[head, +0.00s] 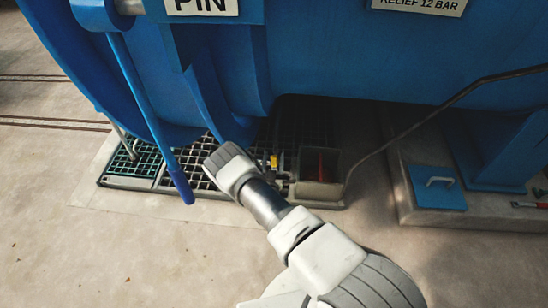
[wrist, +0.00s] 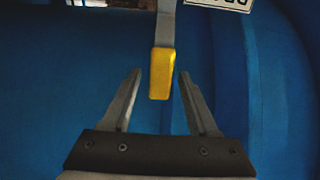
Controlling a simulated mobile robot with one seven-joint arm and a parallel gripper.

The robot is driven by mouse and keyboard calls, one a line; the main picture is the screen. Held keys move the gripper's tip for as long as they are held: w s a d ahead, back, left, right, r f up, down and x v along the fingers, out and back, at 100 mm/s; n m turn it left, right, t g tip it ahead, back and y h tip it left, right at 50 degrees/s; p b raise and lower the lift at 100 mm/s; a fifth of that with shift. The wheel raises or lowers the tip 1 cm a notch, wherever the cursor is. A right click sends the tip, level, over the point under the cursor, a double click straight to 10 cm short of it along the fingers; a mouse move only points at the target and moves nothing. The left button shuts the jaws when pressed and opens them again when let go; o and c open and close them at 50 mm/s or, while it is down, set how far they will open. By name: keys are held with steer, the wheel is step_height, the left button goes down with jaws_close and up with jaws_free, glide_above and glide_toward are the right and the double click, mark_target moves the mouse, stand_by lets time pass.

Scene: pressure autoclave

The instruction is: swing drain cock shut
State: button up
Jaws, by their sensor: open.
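The drain cock's yellow lever grip (wrist: 162,74) hangs from a grey metal stem (wrist: 166,25) in the wrist view. My gripper (wrist: 160,76) is open. Its two fingers appear on either side of the yellow grip, with a gap on each side, the right one narrower. I cannot tell whether the grip is at the same depth as the fingertips. In the head view a small yellow piece (head: 274,161) shows beside my wrist, over the floor grating. My fingers are hidden there behind my own wrist.
The blue vessel (head: 350,50) overhangs the floor grating (head: 180,175). A blue lever (head: 145,110) hangs left of my wrist. A small open box (head: 319,175) with something red inside sits right of the yellow piece. A thin pipe (head: 420,118) runs down to it. Bare floor lies in front.

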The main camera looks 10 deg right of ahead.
jaws_close()
stand_by(1.4)
